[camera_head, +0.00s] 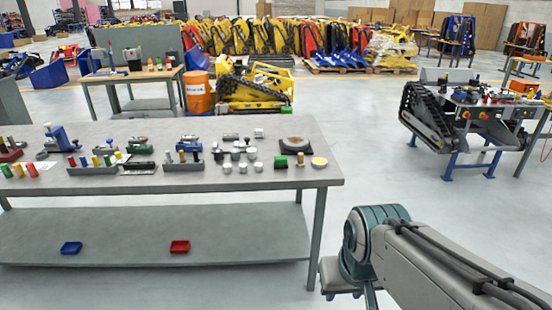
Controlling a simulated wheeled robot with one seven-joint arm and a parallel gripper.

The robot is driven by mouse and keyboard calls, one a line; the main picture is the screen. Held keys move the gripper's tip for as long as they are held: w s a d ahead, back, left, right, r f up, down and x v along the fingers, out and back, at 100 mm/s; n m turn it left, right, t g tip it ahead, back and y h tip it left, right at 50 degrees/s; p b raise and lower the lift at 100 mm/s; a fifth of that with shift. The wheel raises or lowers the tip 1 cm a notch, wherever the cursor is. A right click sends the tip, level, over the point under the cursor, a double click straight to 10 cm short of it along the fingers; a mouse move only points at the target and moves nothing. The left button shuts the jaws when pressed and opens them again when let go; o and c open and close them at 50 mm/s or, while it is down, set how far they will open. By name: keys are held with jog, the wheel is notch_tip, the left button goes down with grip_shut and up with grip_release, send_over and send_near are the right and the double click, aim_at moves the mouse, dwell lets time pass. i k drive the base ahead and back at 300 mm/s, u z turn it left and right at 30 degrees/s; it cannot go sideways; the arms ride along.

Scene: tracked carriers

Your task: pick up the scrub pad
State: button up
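A small green block (281,161) stands near the right end of the grey workbench (250,180); it may be the scrub pad, but it is too small to be sure. Next to it are a small brownish upright piece (300,160) and a pale yellow round piece (319,162). A dark round disc on a flat plate (295,145) lies just behind. My arm reaches in from the lower right, in front of and to the right of the bench, well apart from these things. My gripper's fingers are not in view.
Several small metal cylinders (242,167), a blue vise (58,138) and tool racks crowd the bench top. Its lower shelf holds a blue tray (71,248) and a red tray (180,246). An orange barrel (198,92) stands behind.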

aim_at(281, 162)
jog(key=u, duration=0.4)
jog(key=i, duration=0.55)
jog(key=u, duration=0.65)
jog(key=i, duration=0.8)
jog(key=z, duration=0.8)
jog(key=i, duration=0.8)
jog(key=z, duration=0.85)
